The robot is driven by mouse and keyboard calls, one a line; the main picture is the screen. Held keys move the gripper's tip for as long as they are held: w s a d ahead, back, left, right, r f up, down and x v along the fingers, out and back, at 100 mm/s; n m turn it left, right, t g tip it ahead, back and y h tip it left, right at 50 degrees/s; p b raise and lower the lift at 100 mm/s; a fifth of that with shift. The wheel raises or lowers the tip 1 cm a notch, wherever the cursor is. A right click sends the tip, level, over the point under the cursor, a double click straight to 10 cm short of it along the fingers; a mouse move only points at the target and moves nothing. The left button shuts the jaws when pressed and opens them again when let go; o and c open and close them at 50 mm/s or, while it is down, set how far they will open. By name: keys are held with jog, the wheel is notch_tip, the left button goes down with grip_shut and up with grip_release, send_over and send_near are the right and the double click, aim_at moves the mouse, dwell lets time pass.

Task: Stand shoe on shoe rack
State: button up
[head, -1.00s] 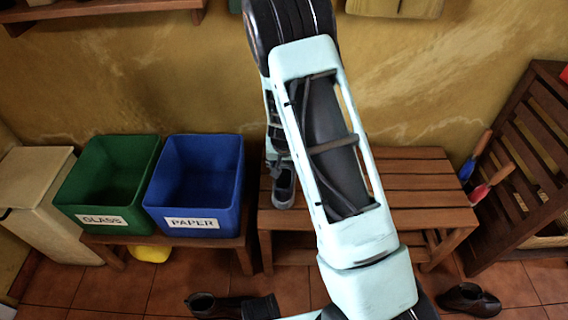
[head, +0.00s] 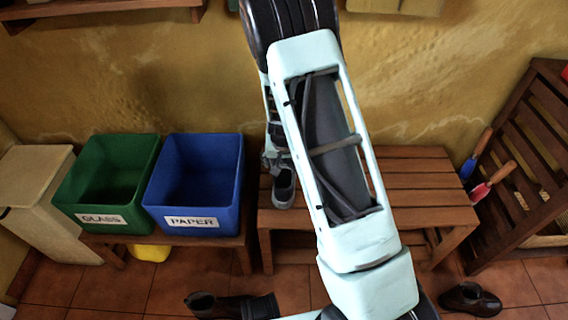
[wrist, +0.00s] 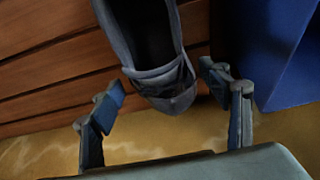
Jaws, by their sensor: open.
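A grey shoe (head: 284,188) is on the left end of the slatted wooden shoe rack (head: 400,180). In the wrist view the shoe (wrist: 168,88) has its dark opening facing the camera, with the rack slats (wrist: 60,70) behind it. My gripper (wrist: 162,90) is open, with one finger on each side of the shoe's near end and a visible gap at the left finger. In the head view my arm hides part of the gripper and the rack's middle.
A blue PAPER bin (head: 195,185) and a green GLASS bin (head: 108,183) stand close left of the rack. Dark footwear lies on the floor at front left (head: 215,305) and front right (head: 470,298). The rack's right part is clear.

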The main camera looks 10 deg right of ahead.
jog(key=v, duration=1)
jog(key=shift+r, duration=0.2)
